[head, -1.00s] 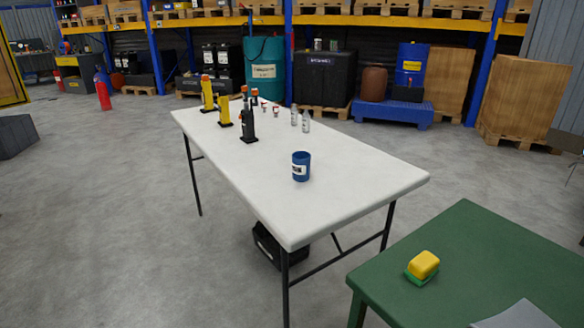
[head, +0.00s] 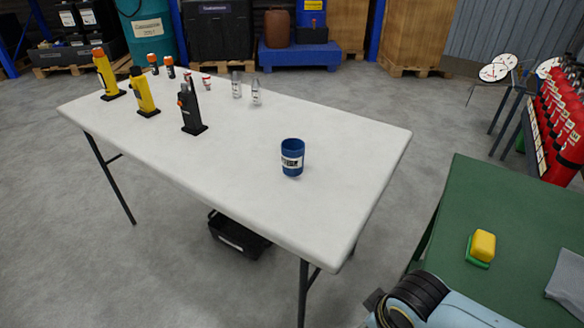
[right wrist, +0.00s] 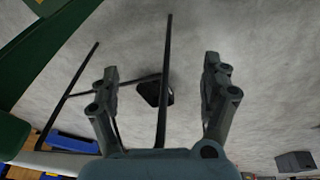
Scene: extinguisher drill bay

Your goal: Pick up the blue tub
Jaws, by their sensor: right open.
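The blue tub (head: 292,157), a small cylinder with an open top and a white label, stands upright on the white table (head: 240,130), right of its middle. Nothing touches it. My right gripper (right wrist: 160,80) is open and empty in the right wrist view, with floor and thin dark table legs beyond its fingers. The tub does not show in that view. In the head view my right arm enters at the bottom, right of and nearer than the table, well apart from the tub. My left gripper is not in view.
Yellow and black torch-like devices (head: 190,108) and small bottles (head: 256,92) stand at the table's far left and back. A black crate (head: 238,238) is under the table. A green table (head: 500,220) with a yellow-green sponge (head: 482,248) is at right. The tub's surroundings are clear.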

